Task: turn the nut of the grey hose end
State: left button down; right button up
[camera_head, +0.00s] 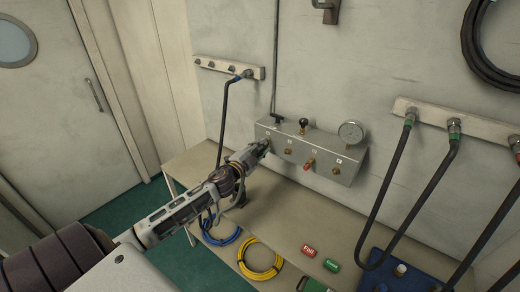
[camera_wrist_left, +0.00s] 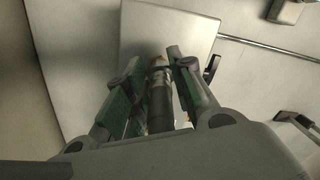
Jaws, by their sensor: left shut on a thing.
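My left gripper (camera_head: 257,151) is at the left end of the metal air panel (camera_head: 312,150), and its arm comes in from the lower left. In the left wrist view, my left gripper (camera_wrist_left: 154,68) has its green-padded fingers on both sides of a dark grey hose end (camera_wrist_left: 159,112) with a metal nut (camera_wrist_left: 158,66) at its tip. It is shut on this hose end. The nut points at the panel (camera_wrist_left: 160,32); I cannot tell whether it is threaded on the port. In the head view the gripper hides the hose end. My right gripper is not in view.
A black hose (camera_head: 223,115) hangs from the left rack (camera_head: 215,65), close to my gripper. Green-banded hoses hang from the right rack (camera_head: 435,113). The panel carries a gauge (camera_head: 351,131) and several fittings.

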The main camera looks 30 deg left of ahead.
pick_arm(q)
jog(key=m, duration=0.2)
jog(key=m+b, duration=0.1)
jog(key=m, duration=0.2)
jog(key=shift+f+m, duration=0.2)
jog(key=shift+m, duration=0.1)
jog(key=m+b, duration=0.1)
jog(key=m, duration=0.3)
jog(key=shift+t, duration=0.3)
jog(key=shift+m, duration=0.7)
jog(key=shift+f, duration=0.1)
jog(key=c, duration=1.5)
grip_release()
jog(key=shift+c, duration=0.2)
jog(key=o, duration=0.3)
jog(key=shift+s, duration=0.15)
jog(key=shift+o, duration=0.2)
jog(key=shift+r, duration=0.2)
